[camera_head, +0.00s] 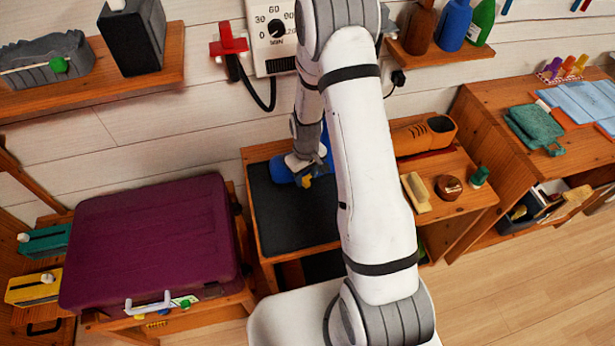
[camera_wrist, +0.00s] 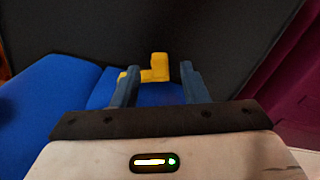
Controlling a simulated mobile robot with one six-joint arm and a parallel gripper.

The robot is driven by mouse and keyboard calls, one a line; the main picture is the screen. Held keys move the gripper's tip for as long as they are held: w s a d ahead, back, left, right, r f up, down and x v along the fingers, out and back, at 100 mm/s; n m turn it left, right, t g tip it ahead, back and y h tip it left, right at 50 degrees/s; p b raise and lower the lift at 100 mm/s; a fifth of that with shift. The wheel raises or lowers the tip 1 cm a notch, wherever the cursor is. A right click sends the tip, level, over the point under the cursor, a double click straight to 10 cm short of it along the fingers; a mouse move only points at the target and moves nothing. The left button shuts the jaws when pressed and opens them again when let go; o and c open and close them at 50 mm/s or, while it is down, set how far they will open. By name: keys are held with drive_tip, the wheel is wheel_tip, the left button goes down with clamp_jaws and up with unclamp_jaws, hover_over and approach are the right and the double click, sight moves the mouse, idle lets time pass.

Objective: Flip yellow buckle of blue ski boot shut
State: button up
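The blue ski boot (camera_head: 281,171) stands on a black mat on the wooden bench, largely hidden behind my arm and gripper. In the wrist view the blue boot (camera_wrist: 62,98) fills the lower left. The yellow buckle (camera_wrist: 154,70) sticks up from the boot between my fingertips; a bit of the yellow buckle (camera_head: 306,181) also shows in the head view. My gripper (camera_wrist: 158,80) is open, its two fingers apart on either side of the buckle. Whether a finger touches the buckle I cannot tell. In the head view my gripper (camera_head: 300,165) is at the boot.
The black mat (camera_head: 290,220) is bare in front of the boot. A purple suitcase (camera_head: 150,245) stands close on the left. An orange shoe-like object (camera_head: 424,135), a brush (camera_head: 416,192) and a round tin (camera_head: 448,187) lie to the right. A shelf (camera_head: 110,80) hangs above left.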

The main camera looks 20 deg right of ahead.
drive_tip(key=shift+f, duration=0.95)
clamp_jaws()
